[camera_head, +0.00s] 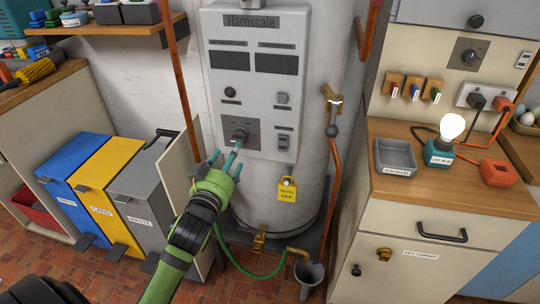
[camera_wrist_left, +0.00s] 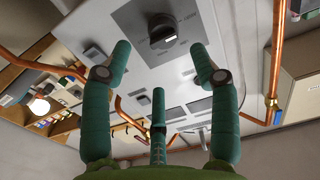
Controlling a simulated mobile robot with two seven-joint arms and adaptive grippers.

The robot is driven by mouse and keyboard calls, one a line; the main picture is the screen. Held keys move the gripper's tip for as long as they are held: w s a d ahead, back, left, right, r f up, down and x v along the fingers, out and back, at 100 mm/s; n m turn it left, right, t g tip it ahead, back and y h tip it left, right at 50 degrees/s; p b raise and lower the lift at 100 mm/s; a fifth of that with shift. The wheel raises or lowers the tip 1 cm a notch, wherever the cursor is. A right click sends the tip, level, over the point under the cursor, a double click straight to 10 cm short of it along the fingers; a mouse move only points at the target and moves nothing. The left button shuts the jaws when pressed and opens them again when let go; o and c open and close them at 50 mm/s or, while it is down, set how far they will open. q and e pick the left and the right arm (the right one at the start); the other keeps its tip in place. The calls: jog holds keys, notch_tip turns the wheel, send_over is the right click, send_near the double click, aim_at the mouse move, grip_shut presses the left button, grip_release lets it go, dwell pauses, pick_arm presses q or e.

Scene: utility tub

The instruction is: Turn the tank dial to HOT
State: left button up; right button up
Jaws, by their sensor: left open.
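The tank dial (camera_head: 240,134) is a dark knob on a grey plate, low on the front panel of the white Harnscale tank (camera_head: 252,20). In the left wrist view the dial (camera_wrist_left: 162,34) shows a dark knob with a light mark. The lettering around it is too small to read. My left gripper (camera_head: 227,160), green with teal fingers, is just below and in front of the dial in the head view. Its fingers are spread, with nothing between them, and in the wrist view (camera_wrist_left: 160,62) the dial appears beyond the fingertips, apparently apart from them. My right gripper is not in view.
A small button (camera_head: 230,92) and switches (camera_head: 283,141) sit near the dial. A copper pipe (camera_head: 182,75) runs at the left. A counter with a lit bulb (camera_head: 452,127) stands right; bins (camera_head: 105,165) stand left.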

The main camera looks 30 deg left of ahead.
aim_at(237, 140)
pick_arm(q)
jog(key=x, duration=0.6)
jog(key=shift+w+a+r+p, duration=0.1)
jog(key=shift+a+r+p, duration=0.25)
jog(key=shift+p, duration=0.05)
jog(key=shift+w, duration=0.35)
jog(key=c, duration=1.1)
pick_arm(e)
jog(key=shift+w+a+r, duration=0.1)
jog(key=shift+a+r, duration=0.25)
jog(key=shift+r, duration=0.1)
